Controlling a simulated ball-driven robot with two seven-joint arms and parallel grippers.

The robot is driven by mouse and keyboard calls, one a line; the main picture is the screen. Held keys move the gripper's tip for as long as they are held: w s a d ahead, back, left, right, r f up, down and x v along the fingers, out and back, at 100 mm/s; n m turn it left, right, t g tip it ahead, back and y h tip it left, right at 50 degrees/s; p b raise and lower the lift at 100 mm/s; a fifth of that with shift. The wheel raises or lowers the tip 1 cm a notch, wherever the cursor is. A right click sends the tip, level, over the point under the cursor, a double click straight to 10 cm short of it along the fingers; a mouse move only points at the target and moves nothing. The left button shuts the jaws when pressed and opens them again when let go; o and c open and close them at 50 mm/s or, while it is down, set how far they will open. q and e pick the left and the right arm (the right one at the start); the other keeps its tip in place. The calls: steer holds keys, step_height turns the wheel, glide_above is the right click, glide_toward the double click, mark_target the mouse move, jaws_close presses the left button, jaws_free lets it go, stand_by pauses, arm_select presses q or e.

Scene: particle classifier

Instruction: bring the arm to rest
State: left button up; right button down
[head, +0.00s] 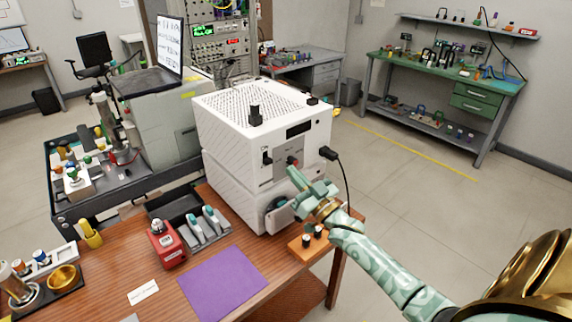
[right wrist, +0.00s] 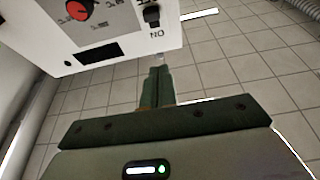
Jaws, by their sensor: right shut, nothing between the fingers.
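My right gripper (head: 294,174) is at the front of the white machine (head: 236,150), close to its red knob (head: 292,161). In the right wrist view the closed fingers (right wrist: 158,75) are pressed together with nothing between them. They point past the panel's lower edge, over the floor. The red knob (right wrist: 80,10) sits up and left of the fingertips, apart from them. A black switch (right wrist: 152,16) on the panel is just above the fingertips. My right arm reaches in from the lower right. My left gripper is not in view.
The wooden table (head: 120,262) holds a purple mat (head: 226,283), a red device (head: 166,244), a grey holder (head: 203,228) and a small orange block with black knobs (head: 312,243). A black cable (head: 343,180) hangs beside the machine. Floor (head: 410,190) to the right is clear.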

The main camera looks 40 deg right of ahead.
steer(key=shift+s+f, duration=0.1)
steer(key=shift+s, duration=0.1)
stand_by(0.5)
step_height(320, 180, down, 19)
steer(key=s+d+g+h, duration=0.2)
steer(key=s+g+h, duration=0.1)
steer(key=g, duration=0.3)
steer(key=s+a+f+n+g, duration=0.1)
steer(key=s+a+f+g, duration=0.15)
steer(key=s+f, duration=0.55)
steer(key=s+a+f+n+g, duration=0.1)
steer(key=s+f+g, duration=0.35)
steer(key=f, duration=0.65)
steer(key=s+a+f+g, duration=0.2)
steer(key=s+a+f, duration=0.2)
steer(key=s, duration=0.7)
steer(key=s+a+f+g+y, duration=0.1)
steer(key=s+a+f+g, duration=0.2)
steer(key=s, duration=0.9)
steer(key=s+a+f+n+g, duration=0.1)
steer(key=s+a+f+g, duration=0.2)
steer(key=s, duration=0.9)
step_height(320, 180, down, 5)
steer(key=shift+a+r+b, duration=0.2)
steer(key=shift+a+b, duration=0.2)
steer(key=shift+a, duration=0.85)
